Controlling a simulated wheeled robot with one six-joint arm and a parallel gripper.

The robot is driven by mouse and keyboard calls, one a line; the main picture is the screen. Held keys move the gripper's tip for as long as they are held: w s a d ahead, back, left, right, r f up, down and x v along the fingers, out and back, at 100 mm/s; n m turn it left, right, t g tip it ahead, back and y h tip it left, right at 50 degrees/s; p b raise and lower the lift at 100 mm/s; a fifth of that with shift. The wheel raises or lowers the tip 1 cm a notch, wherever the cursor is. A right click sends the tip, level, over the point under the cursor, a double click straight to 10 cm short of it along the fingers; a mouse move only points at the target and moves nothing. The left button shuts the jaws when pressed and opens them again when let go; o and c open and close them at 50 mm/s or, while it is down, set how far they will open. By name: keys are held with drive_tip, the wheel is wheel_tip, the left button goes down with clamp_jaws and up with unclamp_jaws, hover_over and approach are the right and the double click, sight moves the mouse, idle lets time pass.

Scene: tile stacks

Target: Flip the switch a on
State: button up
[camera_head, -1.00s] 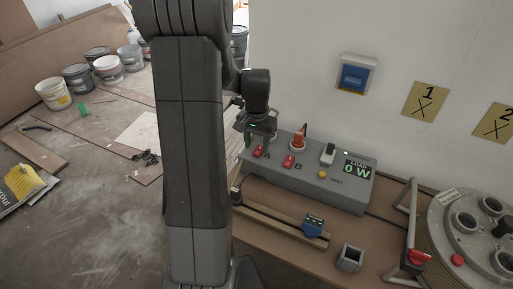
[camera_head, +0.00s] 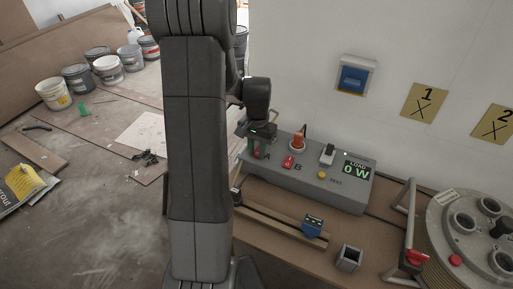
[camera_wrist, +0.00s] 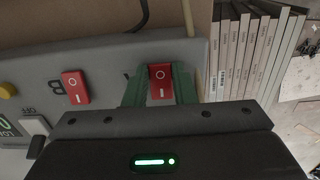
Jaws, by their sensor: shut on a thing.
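The switch panel (camera_head: 335,193) is a grey sloped box on the bench against the wall. Switch A (camera_wrist: 161,82) is a red rocker marked with a circle and a line. My gripper (camera_wrist: 159,86) has its green fingers on both sides of switch A, shut on it. In the head view my gripper (camera_head: 258,146) is at the panel's left end and hides most of switch A. Red switch B (camera_wrist: 75,87) is beside it, free of the fingers; it also shows in the head view (camera_head: 288,161). The load display (camera_head: 356,170) reads 0 W.
A blue device (camera_head: 313,226) and a small grey open box (camera_head: 348,258) are in front. A cable reel (camera_head: 470,235) stands at right. Tile stacks (camera_wrist: 245,50) lie beyond the fingers.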

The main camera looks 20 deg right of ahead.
drive_tip(key=p, duration=0.1)
drive_tip(key=g+y+p, duration=0.1)
drive_tip(key=p, duration=0.1)
drive_tip(key=shift+w+d+r, duration=0.2)
drive_tip(key=shift+d+r, duration=0.05)
drive_tip(key=shift+r, duration=0.1)
drive_tip(key=shift+w+d+f+g+y+p, duration=0.1)
drive_tip(key=shift+g+y+p, duration=0.35)
drive_tip(key=shift+y+p, duration=0.1)
drive_tip(key=shift+w+d+f+g+y+p, duration=0.1)
drive_tip(key=shift+g+y+p, duration=0.35)
drive_tip(key=shift+y, duration=0.1)
drive_tip(key=o, duration=1)
drive_tip(key=shift+r, duration=0.1)
drive_tip(key=b+v, duration=0.1)
drive_tip(key=v, duration=1.2)
drive_tip(key=shift+r+b, duration=0.35)
drive_tip(key=shift+b, duration=0.05)
drive_tip(key=shift+f, duration=0.1)
